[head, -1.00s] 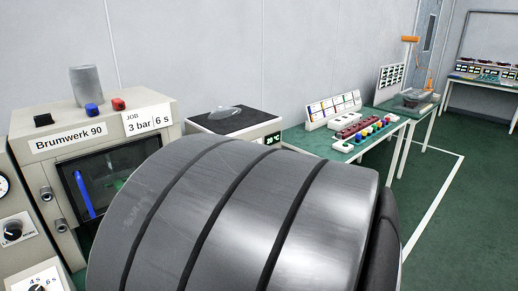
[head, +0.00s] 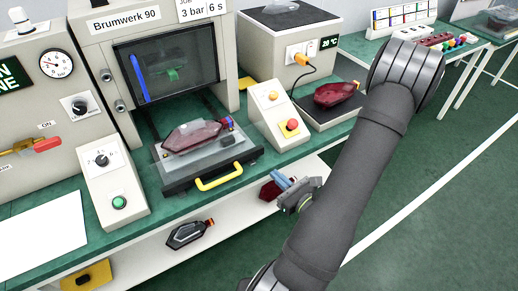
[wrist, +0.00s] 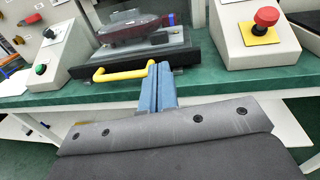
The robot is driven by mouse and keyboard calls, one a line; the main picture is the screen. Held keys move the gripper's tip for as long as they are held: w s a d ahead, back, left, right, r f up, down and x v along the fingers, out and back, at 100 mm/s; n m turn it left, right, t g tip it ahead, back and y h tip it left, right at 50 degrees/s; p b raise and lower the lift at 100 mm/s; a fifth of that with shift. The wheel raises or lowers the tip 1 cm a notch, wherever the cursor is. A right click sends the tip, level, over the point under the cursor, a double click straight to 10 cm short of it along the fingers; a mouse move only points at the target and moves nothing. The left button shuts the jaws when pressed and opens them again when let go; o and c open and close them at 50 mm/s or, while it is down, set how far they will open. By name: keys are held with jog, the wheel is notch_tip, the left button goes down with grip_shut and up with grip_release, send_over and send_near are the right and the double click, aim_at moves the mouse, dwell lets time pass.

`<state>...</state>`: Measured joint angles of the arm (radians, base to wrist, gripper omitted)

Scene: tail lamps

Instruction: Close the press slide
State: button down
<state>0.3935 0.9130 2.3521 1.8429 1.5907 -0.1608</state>
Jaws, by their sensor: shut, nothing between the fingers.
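The press slide (head: 178,184) is a dark tray with a grey top, pulled out of the press (head: 160,30) over the front of the bench. A red tail lamp (head: 192,136) lies on it. A yellow handle (head: 218,177) is on its front edge; the handle also shows in the wrist view (wrist: 127,76). My gripper (head: 318,181) is shut and empty, in front of the bench and to the right of the handle. In the wrist view its blue fingertips (wrist: 160,66) are together, near the right end of the handle. I cannot tell whether they touch it.
A box with a red button (head: 290,127) stands right of the slide. A dial box with a green button (head: 115,185) stands left of it. Another red lamp (head: 334,94) lies on a dark mat further right. A lower shelf (head: 150,250) holds a dark lamp.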

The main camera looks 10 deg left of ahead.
jog(key=w+d+f+m+t+h, duration=0.1)
jog(key=m+t, duration=0.1)
send_near(254, 144)
jog(key=x, duration=0.6)
jog(key=shift+w+a+r, duration=0.15)
jog(key=shift+w+a, duration=0.1)
jog(key=shift+a, duration=0.05)
dwell(0.5)
jog(key=x, duration=1.8)
jog(key=f+x, duration=0.1)
jog(key=x, duration=0.8)
jog(key=v, duration=1.4)
jog(key=shift+r, duration=0.3)
